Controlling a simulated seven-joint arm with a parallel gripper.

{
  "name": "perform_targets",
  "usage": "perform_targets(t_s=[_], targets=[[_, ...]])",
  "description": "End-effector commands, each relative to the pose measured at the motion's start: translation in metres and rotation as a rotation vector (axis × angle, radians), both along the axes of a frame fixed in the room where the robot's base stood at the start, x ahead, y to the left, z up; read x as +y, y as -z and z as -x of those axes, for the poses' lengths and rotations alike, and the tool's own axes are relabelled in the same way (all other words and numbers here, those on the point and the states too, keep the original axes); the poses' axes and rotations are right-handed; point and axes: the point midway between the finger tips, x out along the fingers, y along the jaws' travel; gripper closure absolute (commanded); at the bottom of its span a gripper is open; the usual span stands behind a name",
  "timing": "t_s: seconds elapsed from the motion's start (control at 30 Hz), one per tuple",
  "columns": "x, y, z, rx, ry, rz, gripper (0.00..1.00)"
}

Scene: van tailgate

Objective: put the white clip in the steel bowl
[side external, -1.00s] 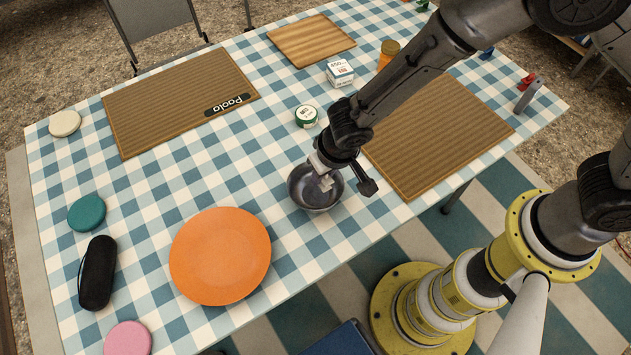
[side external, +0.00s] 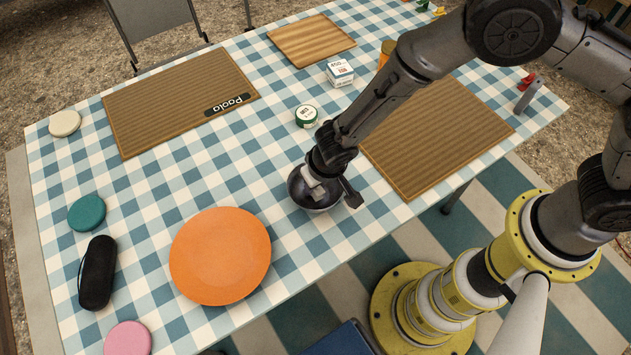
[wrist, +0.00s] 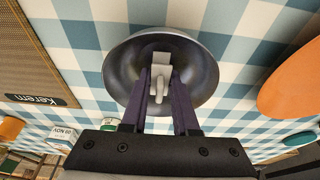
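The steel bowl (side external: 300,190) stands on the checked cloth near the table's front edge. In the wrist view the bowl (wrist: 207,62) fills the upper middle. My gripper (side external: 316,190) is lowered into the bowl, and its fingertips are hidden there in the side view. In the wrist view my gripper's fingers (wrist: 161,85) sit on either side of the white clip (wrist: 162,70) and appear to touch it. The clip is within the bowl's outline; whether it touches the bowl's floor I cannot tell.
An orange plate (side external: 220,255) lies left of the bowl. A green-and-white tin (side external: 306,116) and a small white box (side external: 340,72) stand behind it. A brown placemat (side external: 440,135) lies to the right, under my arm. Clear cloth lies between plate and bowl.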

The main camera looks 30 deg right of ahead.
Motion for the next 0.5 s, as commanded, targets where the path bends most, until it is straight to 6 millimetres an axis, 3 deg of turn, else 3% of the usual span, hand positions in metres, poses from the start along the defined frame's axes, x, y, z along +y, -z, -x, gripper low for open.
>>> perform_targets(t_s=[0.03, 0.13, 0.5], targets=[[0.0001, -0.0003, -0.0001, 0.000, 0.000, 0.000, 0.62], [0.0001, -0.0003, 0.0000, 0.000, 0.000, 0.000, 0.44], [0.0003, -0.0040, -0.0003, -0.001, 0.001, -0.001, 0.44]])
